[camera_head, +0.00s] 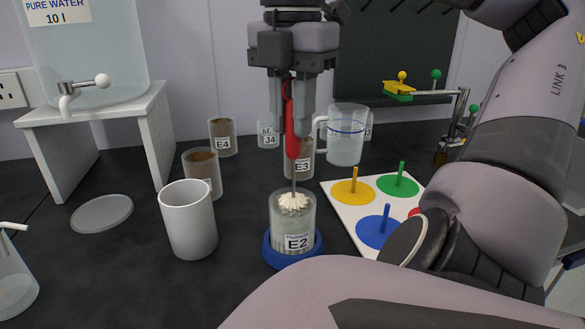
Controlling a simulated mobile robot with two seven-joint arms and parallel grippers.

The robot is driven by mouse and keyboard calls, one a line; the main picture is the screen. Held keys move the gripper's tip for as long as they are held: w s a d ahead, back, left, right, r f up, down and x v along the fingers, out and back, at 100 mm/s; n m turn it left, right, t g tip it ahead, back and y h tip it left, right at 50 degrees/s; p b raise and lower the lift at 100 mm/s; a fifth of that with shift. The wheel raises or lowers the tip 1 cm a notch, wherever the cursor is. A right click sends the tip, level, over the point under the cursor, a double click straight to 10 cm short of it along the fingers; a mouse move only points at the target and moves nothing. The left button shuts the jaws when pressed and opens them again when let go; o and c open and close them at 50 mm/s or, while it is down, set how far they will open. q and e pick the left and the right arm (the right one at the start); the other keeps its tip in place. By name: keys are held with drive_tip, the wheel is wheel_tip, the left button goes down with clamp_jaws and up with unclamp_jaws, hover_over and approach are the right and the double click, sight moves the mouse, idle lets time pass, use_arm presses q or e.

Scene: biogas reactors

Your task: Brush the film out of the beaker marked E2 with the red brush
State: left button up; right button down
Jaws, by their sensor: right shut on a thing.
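The beaker marked E2 (299,243) stands upright in a blue ring holder (270,255) at the front middle of the dark bench. My right gripper (291,128) points down above it and is shut on the red brush (292,146). The brush hangs about upright, its thin shaft reaching down to a pale bristle head (293,203) in the beaker's mouth. The beaker's wall looks cloudy; I cannot tell how much film is on it. My left gripper is not in view.
A grey cup (189,222) stands left of the beaker. A white board (341,206) with coloured discs and pegs lies to the right. Beaker E3 (300,166), beaker E4 (222,138) and a clear jug (345,140) stand behind. A water tank stand (90,115) is at left.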

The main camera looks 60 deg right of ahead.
drive_tip(key=shift+r+p, duration=2.25)
drive_tip(key=shift+r, duration=0.65)
wheel_tip(320, 180, up, 3)
drive_tip(key=p, duration=0.3)
drive_tip(key=shift+r, duration=0.35)
